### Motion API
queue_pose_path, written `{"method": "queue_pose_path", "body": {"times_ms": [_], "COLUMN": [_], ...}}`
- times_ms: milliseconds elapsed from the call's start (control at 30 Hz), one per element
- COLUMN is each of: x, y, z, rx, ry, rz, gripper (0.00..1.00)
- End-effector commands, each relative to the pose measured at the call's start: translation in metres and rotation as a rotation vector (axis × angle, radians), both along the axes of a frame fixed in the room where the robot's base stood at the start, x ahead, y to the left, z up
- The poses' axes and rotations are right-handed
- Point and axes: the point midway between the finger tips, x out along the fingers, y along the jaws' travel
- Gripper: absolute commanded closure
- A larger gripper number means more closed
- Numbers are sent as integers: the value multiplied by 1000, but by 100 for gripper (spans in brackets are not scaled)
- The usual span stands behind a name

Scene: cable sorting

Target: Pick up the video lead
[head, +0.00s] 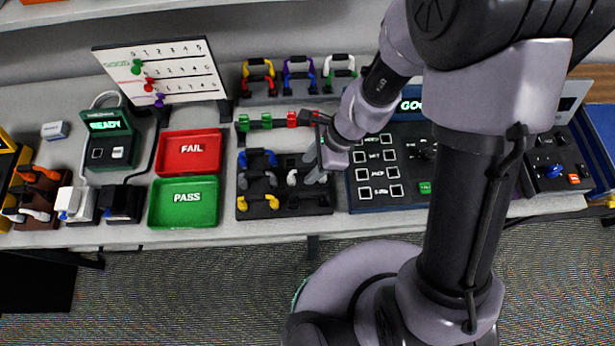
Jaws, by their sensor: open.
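Several short leads lie on a dark board (243,212); no label on them is readable, so I cannot tell which is the video lead. A blue lead (258,158), a yellow lead (260,201) and a lead with yellow and blue ends (257,178) lie in its left half. A grey-white piece (292,177) and a black lead (305,203) lie in its right half. My gripper (315,168) is open over the board's right side, close to the grey-white piece. My gripper partly hides that area.
A rack of coloured leads (300,72) stands behind. A red FAIL tray (188,168) and a green PASS tray (163,215) sit left, both empty. A dark test panel (362,203) with labelled sockets stands right of the board. A white peg chart (190,62) stands at the back left.

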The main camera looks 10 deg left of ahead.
Motion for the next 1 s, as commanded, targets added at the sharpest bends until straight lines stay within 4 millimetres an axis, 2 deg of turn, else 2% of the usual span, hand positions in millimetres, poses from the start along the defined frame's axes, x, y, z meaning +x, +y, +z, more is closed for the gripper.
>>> {"method": "queue_pose_path", "body": {"times_ms": [200, 267, 533, 567, 700, 767, 1000], "x": [-3, -4, -5, -5, -4, -4, -4], "y": [15, 18, 21, 21, 21, 21, 20], "z": [-40, -47, -49, -49, -49, -49, -49], "rx": [0, 0, 0, 0, 0, 0, 0], "ry": [1, 1, 0, 0, 0, 0, 0], "rz": [2, 1, 1, 1, 1, 1, 1], "gripper": [58, 58, 58, 62, 90, 100, 100]}}
